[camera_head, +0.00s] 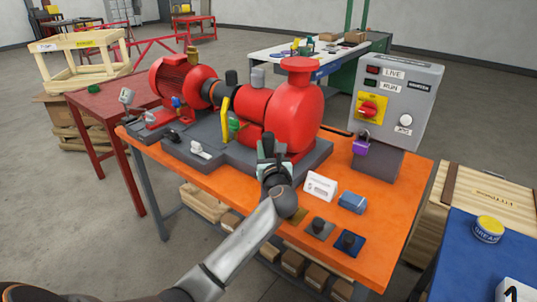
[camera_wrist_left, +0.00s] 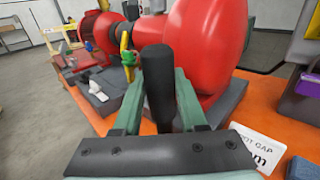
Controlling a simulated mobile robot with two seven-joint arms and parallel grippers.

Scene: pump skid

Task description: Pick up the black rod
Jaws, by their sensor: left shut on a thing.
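A thick black rod (camera_wrist_left: 158,88) stands roughly upright between the two green fingers of my left gripper (camera_head: 271,162) in the left wrist view. The gripper is shut on it. In the head view the gripper is in front of the big red pump casing (camera_head: 296,110), above the orange table (camera_head: 387,203). The top of the rod shows a little above the fingers there, and the rest is hidden. I cannot tell whether the rod's lower end touches anything. My right gripper is in neither view.
A white label card (camera_head: 320,186), a blue block (camera_head: 353,202) and dark square pads with knobs (camera_head: 347,243) lie right of the gripper. A grey control box (camera_head: 396,100) with a purple padlock (camera_head: 361,146) stands at the right. The table's front right corner is clear.

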